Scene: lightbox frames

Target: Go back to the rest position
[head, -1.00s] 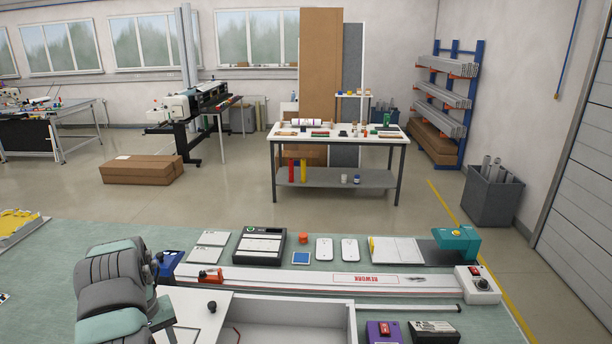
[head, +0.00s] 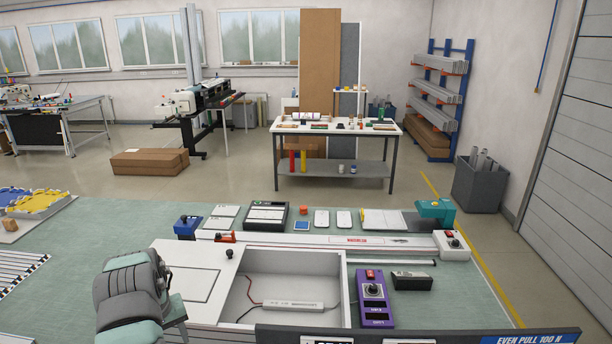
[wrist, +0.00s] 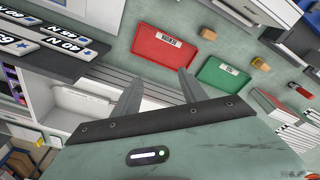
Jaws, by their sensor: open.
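My gripper (wrist: 161,76) shows in the wrist view with its two grey fingers apart and nothing between them. Beyond the fingers are a red tray (wrist: 165,52) and a green tray (wrist: 222,80). In the head view my arm is at the lower left, beside a white lightbox frame (head: 188,285). The gripper's fingers do not show in the head view. The lightbox has an open compartment (head: 262,310) with a white module (head: 292,305) and a red wire in it.
A purple control box (head: 374,300) and a black box (head: 411,281) stand right of the lightbox. A long rail (head: 330,240) lies behind it, with several small items beyond. A dark sign panel (head: 450,338) crosses the front. The green bench top (head: 80,240) is mostly clear at left.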

